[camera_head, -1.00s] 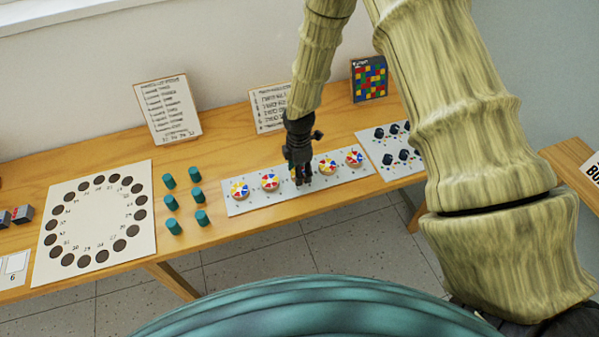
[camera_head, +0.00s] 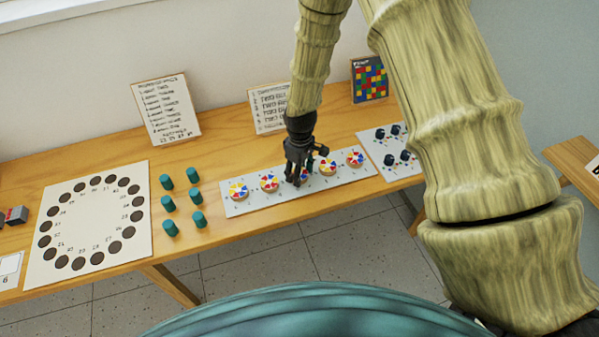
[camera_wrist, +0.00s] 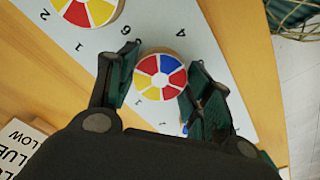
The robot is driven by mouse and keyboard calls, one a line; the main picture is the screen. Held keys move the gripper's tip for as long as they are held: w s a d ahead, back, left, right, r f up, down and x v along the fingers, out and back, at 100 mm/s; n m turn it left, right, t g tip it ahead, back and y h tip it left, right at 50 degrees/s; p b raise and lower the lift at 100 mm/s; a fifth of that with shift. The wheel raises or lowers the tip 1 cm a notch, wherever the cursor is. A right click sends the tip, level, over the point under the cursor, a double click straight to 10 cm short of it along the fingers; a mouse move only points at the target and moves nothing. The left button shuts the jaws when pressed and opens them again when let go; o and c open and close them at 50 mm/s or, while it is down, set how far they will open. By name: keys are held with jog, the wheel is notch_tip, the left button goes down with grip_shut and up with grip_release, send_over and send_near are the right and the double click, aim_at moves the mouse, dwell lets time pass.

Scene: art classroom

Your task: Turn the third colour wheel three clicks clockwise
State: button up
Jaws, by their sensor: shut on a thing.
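A pale strip (camera_head: 231,209) on the table carries a row of several colour wheels. From the left come the first wheel (camera_head: 238,191) and the second wheel (camera_head: 269,183). The third is mostly hidden by my gripper (camera_head: 299,178) in the head view. In the wrist view the third colour wheel (camera_wrist: 160,77), with red, yellow, blue and white sectors, sits between the two fingers of my gripper (camera_wrist: 161,84), which is shut on its rim. A blue sector faces upper right. Printed numbers surround it. Further right are the fourth wheel (camera_head: 327,166) and fifth wheel (camera_head: 355,159).
Teal cylinders (camera_head: 170,228) and a white board with a ring of dark discs (camera_head: 62,190) lie to the left. A panel with dark knobs (camera_head: 389,174) lies to the right. Text cards (camera_head: 166,108) stand behind. The table's front edge is close to the strip.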

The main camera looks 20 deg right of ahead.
jog(key=m, duration=0.6)
jog(key=shift+w+b, duration=0.1)
jog(key=shift+b, duration=0.2)
jog(key=m, duration=0.5)
jog(key=shift+m, duration=0.5)
jog(key=o, duration=1)
notch_tip(320, 180, up, 12)
jog(key=shift+d, duration=0.15)
